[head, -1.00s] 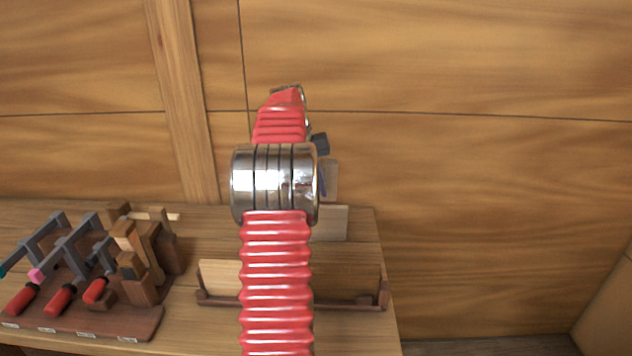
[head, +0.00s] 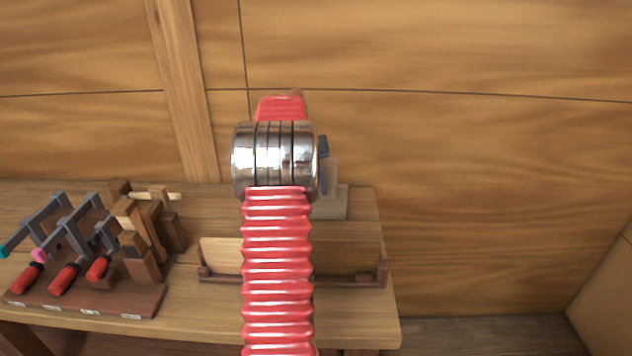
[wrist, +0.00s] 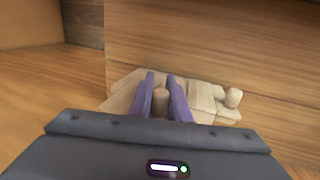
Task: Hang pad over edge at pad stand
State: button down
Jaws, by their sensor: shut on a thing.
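My gripper (wrist: 160,95) shows in the wrist view as two purple fingers closed around a short tan rounded piece (wrist: 161,102). I cannot tell for sure whether this piece is part of the pad. Pale wooden blocks (wrist: 205,97) lie behind and beside the fingers, with a round pale knob (wrist: 233,97) at their right. In the head view my arm hides most of the gripper. A pale block with an upright (head: 335,203), possibly the pad stand, stands at the bench's back right, partly behind my arm.
The wooden bench (head: 190,293) carries a rack of clamps and red-handled tools (head: 85,250) at left. A low dark-railed holder with a pale board (head: 222,255) sits at the front, partly hidden by my arm. A wood-panelled wall (head: 450,150) rises behind the bench.

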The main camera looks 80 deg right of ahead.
jog(key=shift+f, duration=3.3)
jog(key=shift+f, duration=0.2)
jog(key=c, duration=1.6)
grip_release()
jog(key=v, duration=1.3)
jog(key=shift+r, duration=0.4)
jog(key=shift+w, duration=0.1)
